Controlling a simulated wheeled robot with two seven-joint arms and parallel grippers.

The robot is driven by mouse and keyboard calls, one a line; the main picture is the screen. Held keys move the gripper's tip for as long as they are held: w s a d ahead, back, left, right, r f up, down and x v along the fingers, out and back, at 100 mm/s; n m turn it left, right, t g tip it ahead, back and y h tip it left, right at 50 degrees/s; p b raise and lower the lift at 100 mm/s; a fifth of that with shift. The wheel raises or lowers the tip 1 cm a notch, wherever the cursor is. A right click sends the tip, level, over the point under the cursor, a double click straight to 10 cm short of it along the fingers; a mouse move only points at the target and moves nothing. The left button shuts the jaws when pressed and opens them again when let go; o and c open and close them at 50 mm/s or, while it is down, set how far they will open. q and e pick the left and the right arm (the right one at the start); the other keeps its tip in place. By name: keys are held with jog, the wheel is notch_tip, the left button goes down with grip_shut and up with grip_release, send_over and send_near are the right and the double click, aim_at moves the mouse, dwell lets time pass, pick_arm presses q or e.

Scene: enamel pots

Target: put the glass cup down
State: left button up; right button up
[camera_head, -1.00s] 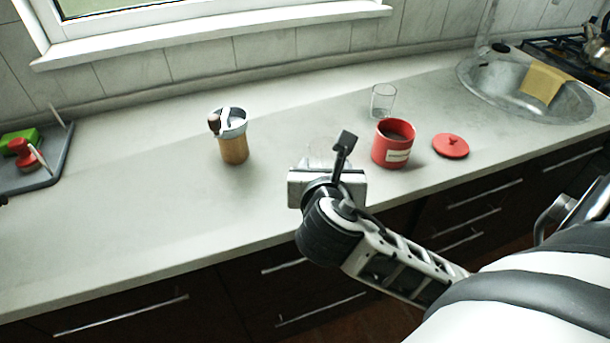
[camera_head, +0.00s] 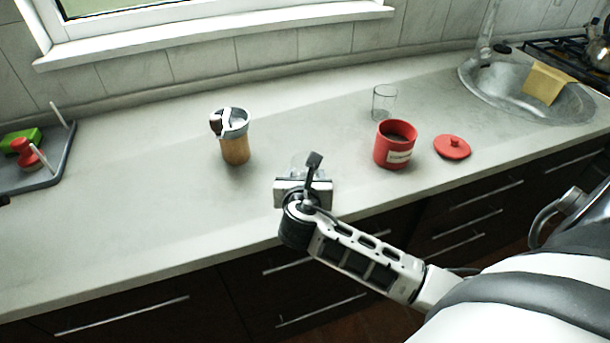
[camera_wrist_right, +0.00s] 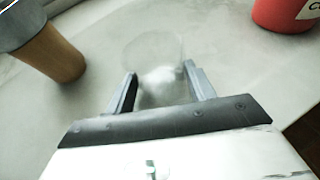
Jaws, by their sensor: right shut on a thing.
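A clear glass cup (camera_wrist_right: 155,62) stands between the two fingers of my right gripper (camera_wrist_right: 160,82) in the right wrist view. The gripper is shut on it. In the head view the same cup (camera_head: 298,168) shows only faintly behind my right gripper (camera_head: 304,180), which is over the front part of the counter. Whether the cup's base touches the counter cannot be told. A second clear glass (camera_head: 384,103) stands upright farther back, behind the red pot. My left gripper is not in view.
A red enamel pot (camera_head: 394,145) stands right of the gripper, with its red lid (camera_head: 453,147) beside it. A wood-based canister (camera_head: 235,149) stands to the left. The counter (camera_head: 130,190) is clear farther left. A sink (camera_head: 500,80) is at the far right.

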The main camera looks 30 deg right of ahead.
jog(key=shift+f, duration=0.15)
jog(key=o, duration=1)
jog(key=shift+o, duration=0.2)
jog(key=v, duration=1.2)
jog(key=shift+a, duration=0.1)
